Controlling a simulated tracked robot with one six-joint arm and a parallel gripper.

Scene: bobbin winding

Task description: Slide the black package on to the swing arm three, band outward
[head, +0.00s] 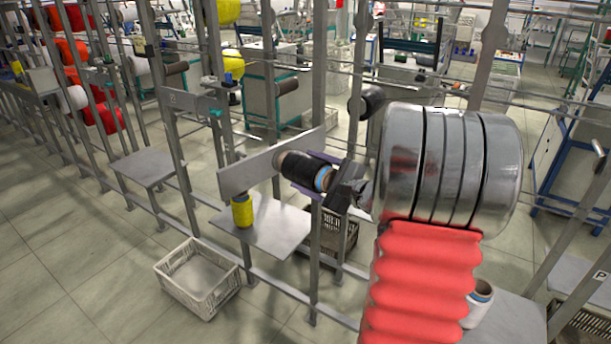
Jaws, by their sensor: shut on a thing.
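The black package (301,170) lies roughly level near the middle of the head view. Its tan core end shows at the left, and a blue band (322,179) rings its right end. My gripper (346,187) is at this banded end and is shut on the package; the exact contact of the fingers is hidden. A long grey plate (238,177) runs close behind the package's left end. It looks like part of a swing arm, but I see no number on it. Whether the package touches the plate or a spindle cannot be told.
A white crate (198,280) is on the floor, and a dark crate (332,232) sits behind an upright post. A white package (480,300) is at lower right. Posts and rails surround the package.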

